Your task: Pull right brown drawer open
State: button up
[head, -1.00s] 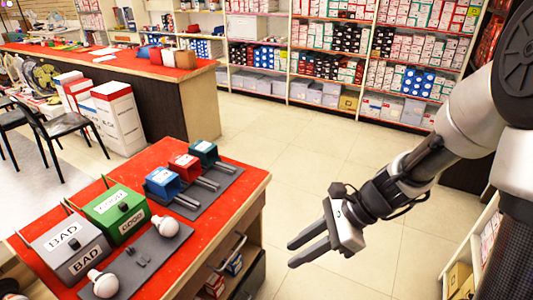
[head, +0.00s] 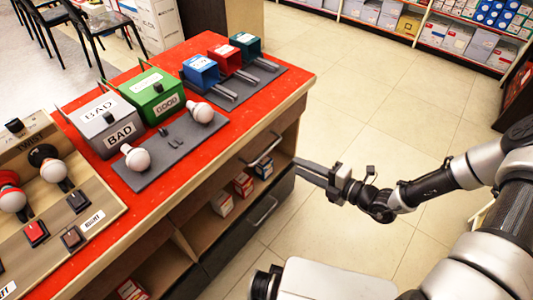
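The counter's right brown wooden drawer front (head: 240,160) lies just under the red top and looks shut. Its metal bar handle (head: 266,150) faces the aisle. My gripper (head: 299,169) is to the right of that handle, with its fingers pointing left toward the counter. The two fingers look apart, with nothing between them. The fingertips are close to the counter's right end in the picture, and I see no contact with the handle.
Below the drawer is an open shelf with small boxes (head: 243,184), then a dark drawer with a handle (head: 262,211). Bulb-testing boxes and bulbs stand on the red countertop (head: 235,120). The tiled floor (head: 370,130) to the right is clear. Stocked shelves stand at the back.

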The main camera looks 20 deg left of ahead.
aim_at(266, 151)
jog(key=b+x, duration=0.2)
jog(key=x, duration=1.2)
jog(key=shift+a, duration=0.25)
grip_shut()
dwell(0.7)
